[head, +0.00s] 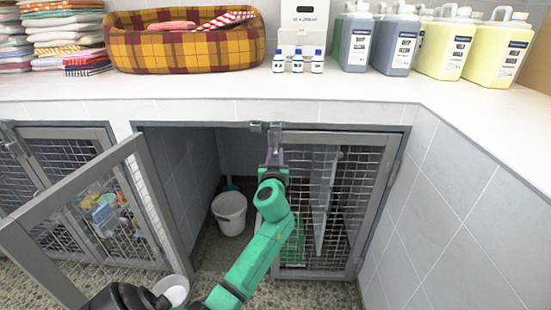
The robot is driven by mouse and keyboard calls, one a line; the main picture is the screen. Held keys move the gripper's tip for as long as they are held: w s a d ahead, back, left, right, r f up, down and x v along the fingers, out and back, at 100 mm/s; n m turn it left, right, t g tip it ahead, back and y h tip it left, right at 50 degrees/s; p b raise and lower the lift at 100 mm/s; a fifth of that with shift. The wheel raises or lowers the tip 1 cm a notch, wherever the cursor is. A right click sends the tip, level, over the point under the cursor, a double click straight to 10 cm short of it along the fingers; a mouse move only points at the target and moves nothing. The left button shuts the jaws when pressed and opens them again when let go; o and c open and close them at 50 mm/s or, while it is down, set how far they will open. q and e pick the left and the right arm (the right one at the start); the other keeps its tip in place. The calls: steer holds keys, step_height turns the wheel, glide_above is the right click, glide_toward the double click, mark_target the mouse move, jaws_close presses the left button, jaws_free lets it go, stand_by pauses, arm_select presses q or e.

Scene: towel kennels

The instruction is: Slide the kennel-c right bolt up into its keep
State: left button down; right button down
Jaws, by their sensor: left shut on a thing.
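The right door (320,272) of the kennel in front of me is a grey frame with wire mesh, and it stands in line with the front. A metal bolt (275,137) is at its top left corner, just under the counter edge, beside a small grey bracket (256,127) that looks like the keep. How far the bolt sits in the keep is too small to tell. My left gripper (274,156) is shut on the bolt's lower part from the front, and its fingers partly hide it. My right gripper is not in view.
The left door (157,205) stands swung open towards me. Inside are a white bucket (230,212) and a green crate (292,250). The white counter (200,92) above carries a plaid pet bed (185,50), folded towels (68,38), small bottles and several jugs (395,45). A tiled wall (455,215) bounds the right.

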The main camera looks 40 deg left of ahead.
arm_select(q)
steer(key=shift+r, duration=0.65)
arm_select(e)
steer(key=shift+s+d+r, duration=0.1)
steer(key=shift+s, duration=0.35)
arm_select(q)
steer(key=c, duration=0.7)
jaws_free()
steer(key=shift+f, duration=0.1)
